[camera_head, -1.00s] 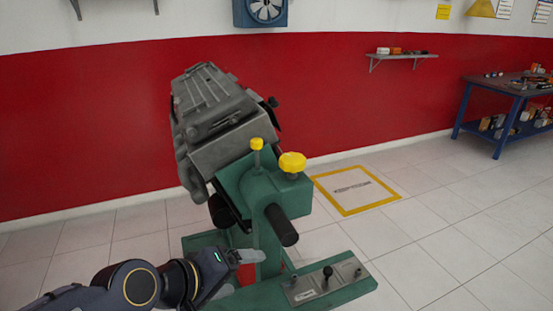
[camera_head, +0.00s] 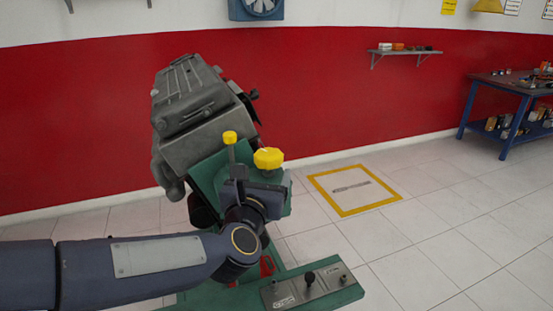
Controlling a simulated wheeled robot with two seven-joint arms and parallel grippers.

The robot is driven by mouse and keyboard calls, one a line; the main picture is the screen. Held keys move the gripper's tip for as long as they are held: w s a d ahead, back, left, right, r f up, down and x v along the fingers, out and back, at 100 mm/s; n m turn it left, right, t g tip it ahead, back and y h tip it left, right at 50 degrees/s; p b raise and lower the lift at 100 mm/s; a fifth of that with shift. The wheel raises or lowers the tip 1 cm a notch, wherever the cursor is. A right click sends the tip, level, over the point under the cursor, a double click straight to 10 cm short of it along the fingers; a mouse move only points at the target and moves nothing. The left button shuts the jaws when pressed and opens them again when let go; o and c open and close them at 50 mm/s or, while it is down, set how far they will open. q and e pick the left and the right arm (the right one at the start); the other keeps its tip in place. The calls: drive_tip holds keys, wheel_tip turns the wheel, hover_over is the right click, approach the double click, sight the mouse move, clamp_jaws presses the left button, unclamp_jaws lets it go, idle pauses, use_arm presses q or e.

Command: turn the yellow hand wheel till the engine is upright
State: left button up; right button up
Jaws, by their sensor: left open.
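The grey engine (camera_head: 195,115) hangs tilted on the green stand (camera_head: 207,178), its top leaning to the left. The yellow hand wheel (camera_head: 268,158) sits on top of the green gearbox housing. A smaller yellow knob (camera_head: 230,137) stands on a thin stem to its left. My left gripper (camera_head: 238,174) is open, in front of the housing, just below and left of the hand wheel, and holds nothing that I can see. I cannot tell whether it touches the housing. My wrist hides much of the housing's front. My right gripper is not in view.
A control panel (camera_head: 308,287) with a dark knob is on the stand's base at the front. A yellow floor square (camera_head: 345,211) lies to the right. A blue workbench (camera_head: 506,88) and a wall shelf (camera_head: 408,51) are farther back. The floor at right is clear.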

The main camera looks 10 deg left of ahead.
sight(266, 164)
use_arm(q)
drive_tip(key=shift+w+n, duration=0.3)
drive_tip(key=shift+w, duration=0.05)
drive_tip(key=w, duration=0.2)
drive_tip(key=w+p, duration=0.1)
drive_tip(key=w, duration=0.4)
drive_tip(key=shift+a, duration=0.35)
drive_tip(key=c, duration=1)
